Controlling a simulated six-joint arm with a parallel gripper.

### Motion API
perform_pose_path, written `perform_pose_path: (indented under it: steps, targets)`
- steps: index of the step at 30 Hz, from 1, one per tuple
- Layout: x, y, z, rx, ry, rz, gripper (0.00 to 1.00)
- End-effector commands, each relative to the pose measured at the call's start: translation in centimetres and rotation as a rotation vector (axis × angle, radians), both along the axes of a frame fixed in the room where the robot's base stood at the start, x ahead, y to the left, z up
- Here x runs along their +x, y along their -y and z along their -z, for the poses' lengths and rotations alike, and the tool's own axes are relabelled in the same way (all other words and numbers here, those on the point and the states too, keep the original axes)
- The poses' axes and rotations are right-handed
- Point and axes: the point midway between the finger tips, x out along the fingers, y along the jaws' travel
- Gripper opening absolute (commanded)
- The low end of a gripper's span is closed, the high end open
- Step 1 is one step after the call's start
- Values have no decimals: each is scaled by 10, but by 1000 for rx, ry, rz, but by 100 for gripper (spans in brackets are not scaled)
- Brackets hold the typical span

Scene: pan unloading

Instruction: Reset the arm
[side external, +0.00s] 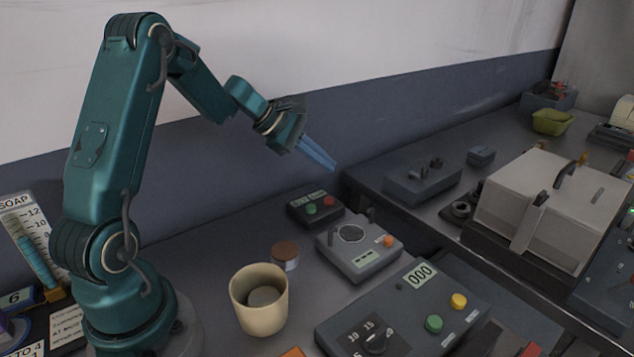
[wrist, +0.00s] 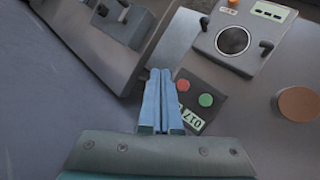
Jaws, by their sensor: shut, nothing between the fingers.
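My gripper (side external: 318,154) is raised in the air above the back of the bench, its blue fingers pointing down and to the right in the side view. In the wrist view my gripper (wrist: 160,75) shows its two blue fingers together, with nothing between them. The fingers are apart from everything on the bench. My arm is bent at the elbow and stands at the left of the side view.
Below are a dark box with red and green buttons (side external: 316,206), a grey device with a round dial (side external: 358,248), a brown-topped cylinder (side external: 285,257), a cream cup (side external: 259,312) and a control panel (side external: 400,322). A large pale-lidded machine (side external: 560,205) stands right.

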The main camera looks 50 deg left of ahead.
Motion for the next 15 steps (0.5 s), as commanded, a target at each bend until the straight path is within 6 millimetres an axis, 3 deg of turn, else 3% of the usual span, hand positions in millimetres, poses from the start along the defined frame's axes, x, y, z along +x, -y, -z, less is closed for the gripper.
perform_pose_path:
  steps: [11,15]
  targets:
    - [1,4,-1,2,3,12,0]
    - [9,27,-34,50,70,75,0]
